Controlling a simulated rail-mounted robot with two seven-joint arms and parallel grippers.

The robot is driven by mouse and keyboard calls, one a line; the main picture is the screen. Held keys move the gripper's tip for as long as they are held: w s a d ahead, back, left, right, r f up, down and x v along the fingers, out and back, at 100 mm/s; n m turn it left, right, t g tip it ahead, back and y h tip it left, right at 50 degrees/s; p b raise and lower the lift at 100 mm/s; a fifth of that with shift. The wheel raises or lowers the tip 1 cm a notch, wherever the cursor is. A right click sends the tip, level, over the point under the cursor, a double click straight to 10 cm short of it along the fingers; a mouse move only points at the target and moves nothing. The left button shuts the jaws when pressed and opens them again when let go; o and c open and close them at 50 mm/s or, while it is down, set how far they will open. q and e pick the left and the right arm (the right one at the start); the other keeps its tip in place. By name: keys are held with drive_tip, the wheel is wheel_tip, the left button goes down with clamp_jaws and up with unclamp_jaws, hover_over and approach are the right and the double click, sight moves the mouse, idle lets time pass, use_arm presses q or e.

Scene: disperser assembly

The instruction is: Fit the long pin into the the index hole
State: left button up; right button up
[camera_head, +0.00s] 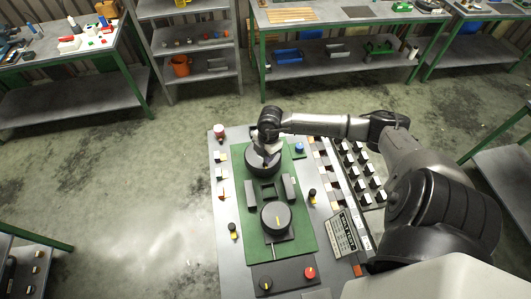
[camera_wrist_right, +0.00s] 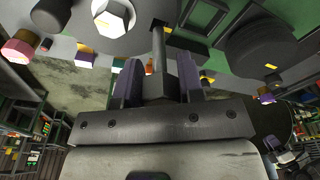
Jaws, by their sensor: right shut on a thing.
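My right gripper (camera_head: 266,148) is over the far dark round disc (camera_head: 261,164) on the green board (camera_head: 303,222) of the console. In the right wrist view its two purple-grey fingers (camera_wrist_right: 158,82) are shut on a grey block-like part, from which a thin grey rod, the long pin (camera_wrist_right: 158,48), extends toward the panel. The pin's tip is at the panel's surface near the upper edge; I cannot tell whether it is inside a hole. The index hole cannot be made out in either view. My left gripper is not in view.
A second dark round disc (camera_head: 276,217) sits nearer on the board, with grey blocks between the discs. Small knobs, a red button (camera_head: 309,272) and a blue button (camera_head: 299,148) line the console.

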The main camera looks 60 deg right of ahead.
drive_tip(key=shift+f, duration=0.35)
drive_tip(key=shift+f+b, duration=0.6)
drive_tip(key=shift+f+b, duration=0.55)
drive_tip(key=shift+f, duration=0.35)
drive_tip(key=shift+f+b, duration=0.45)
drive_tip(key=shift+f, duration=0.35)
drive_tip(key=o, duration=1.1)
drive_tip(key=shift+s+f, duration=0.15)
drive_tip(key=shift+s, duration=0.05)
drive_tip(key=shift+d, duration=0.1)
